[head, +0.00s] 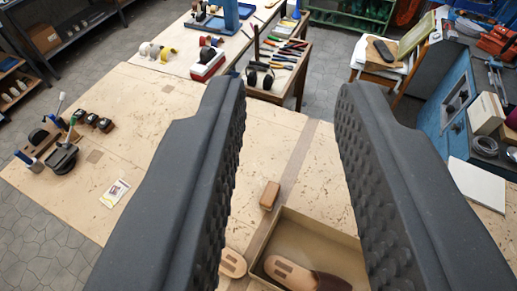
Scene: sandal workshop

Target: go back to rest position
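My gripper (290,100) shows large in the head view, its two dark grey textured fingers spread wide apart. Nothing is between the fingers; the view passes through the gap to the workbench (265,150) below. The gripper is above the bench, and its fingers hide parts of it on both sides. No marker of a rest position shows.
An open cardboard box (292,229) at bottom centre holds a sandal (290,272). A tan sole (233,263) lies left of it and a brown block (270,195) behind it. Tools and a red box (208,64) stand farther back. A blue cabinet (457,100) is at right.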

